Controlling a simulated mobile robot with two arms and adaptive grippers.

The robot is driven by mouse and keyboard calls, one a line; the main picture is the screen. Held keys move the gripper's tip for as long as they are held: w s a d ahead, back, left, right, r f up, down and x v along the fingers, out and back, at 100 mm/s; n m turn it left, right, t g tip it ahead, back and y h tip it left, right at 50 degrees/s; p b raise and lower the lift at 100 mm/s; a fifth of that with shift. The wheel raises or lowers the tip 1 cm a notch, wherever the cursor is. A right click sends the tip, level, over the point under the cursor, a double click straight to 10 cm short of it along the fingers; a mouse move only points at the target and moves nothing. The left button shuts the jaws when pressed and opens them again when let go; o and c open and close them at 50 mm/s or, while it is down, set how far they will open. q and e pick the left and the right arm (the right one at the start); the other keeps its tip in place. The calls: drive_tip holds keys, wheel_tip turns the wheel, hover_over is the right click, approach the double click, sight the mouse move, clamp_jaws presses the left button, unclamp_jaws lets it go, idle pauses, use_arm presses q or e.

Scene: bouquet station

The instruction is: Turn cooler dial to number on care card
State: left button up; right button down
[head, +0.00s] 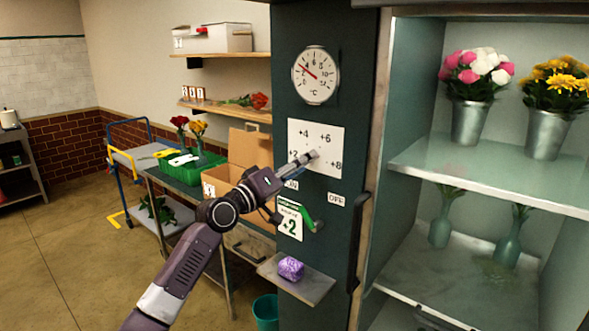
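The cooler dial's white plate (333,140) is on the dark cooler front, marked +4, +6 and +8, with a partly covered +2 at the left. My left gripper (308,158) reaches in from the left, its fingertips at the middle of the plate. The fingers look close together and cover the knob, so I cannot tell whether they grip it or where it points. The care card (290,221) hangs below and reads +2. My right gripper is out of view.
A round °C gauge (316,75) is above the plate. A green lever (308,219) is beside the card, near ON and OFF labels (336,200). A small shelf (310,290) below holds a purple block (290,269). Glass shelves (480,173) with flower buckets are at right.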

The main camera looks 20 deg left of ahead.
use_arm(q)
drive_tip(key=v, duration=1.2)
drive_tip(key=shift+r, duration=0.1)
drive_tip(key=shift+w+a, duration=0.1)
